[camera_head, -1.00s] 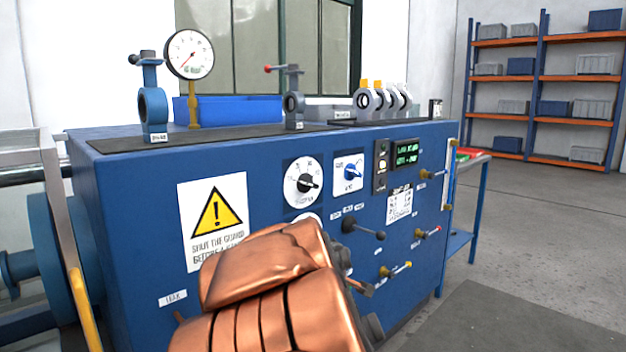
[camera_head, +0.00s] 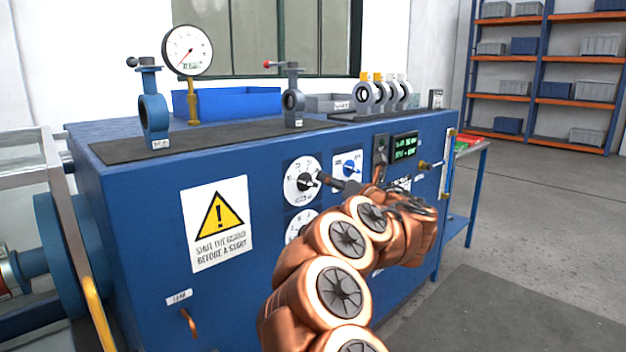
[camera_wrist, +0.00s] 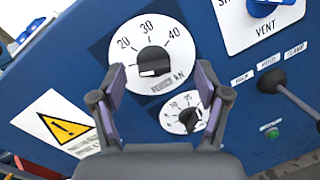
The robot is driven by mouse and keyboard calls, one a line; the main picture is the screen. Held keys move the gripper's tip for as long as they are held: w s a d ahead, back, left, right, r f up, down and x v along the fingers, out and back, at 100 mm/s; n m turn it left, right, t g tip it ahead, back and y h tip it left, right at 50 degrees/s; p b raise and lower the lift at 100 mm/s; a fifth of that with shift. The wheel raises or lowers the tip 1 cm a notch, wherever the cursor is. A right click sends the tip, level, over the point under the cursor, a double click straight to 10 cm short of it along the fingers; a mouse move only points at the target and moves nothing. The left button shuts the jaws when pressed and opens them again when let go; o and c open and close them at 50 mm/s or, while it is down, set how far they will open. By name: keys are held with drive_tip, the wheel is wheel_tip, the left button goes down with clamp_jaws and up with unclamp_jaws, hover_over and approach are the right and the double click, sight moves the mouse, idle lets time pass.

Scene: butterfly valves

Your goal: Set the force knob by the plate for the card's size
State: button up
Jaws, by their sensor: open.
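The force knob (camera_wrist: 153,62) is black with a white mark, on a round white dial lettered 20, 30, 40 and kN. In the head view the dial (camera_head: 300,178) is on the blue panel's front. My gripper (camera_wrist: 162,72) is open, its fingers at either side of the knob in the picture and apart from it; in the head view the gripper (camera_head: 327,180) is just right of the dial. A green-lit display (camera_head: 405,147) shows, too small to read. My arm hides the white plate below it.
A smaller dial (camera_wrist: 188,113) is below the force dial. A VENT selector (camera_wrist: 262,8) and a black lever (camera_wrist: 285,90) are to the right. A warning sign (camera_head: 218,222) is at the left. Valves and a gauge (camera_head: 187,50) stand on the bench top.

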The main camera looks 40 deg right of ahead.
sight(313, 185)
drive_tip(key=shift+w+a+f+n+y, duration=0.2)
drive_tip(key=shift+w+f+n+y, duration=0.2)
drive_tip(key=shift+w, duration=0.7)
drive_tip(key=shift+w+a+f+n+y, duration=0.15)
drive_tip(key=shift+w+f+n+y, duration=0.3)
drive_tip(key=shift+w, duration=0.7)
drive_tip(key=shift+w+a+f+n+y, duration=0.25)
drive_tip(key=shift+w+n+y, duration=0.3)
drive_tip(key=shift+w, duration=0.55)
drive_tip(key=c, duration=1.2)
drive_tip(key=shift+o, duration=0.2)
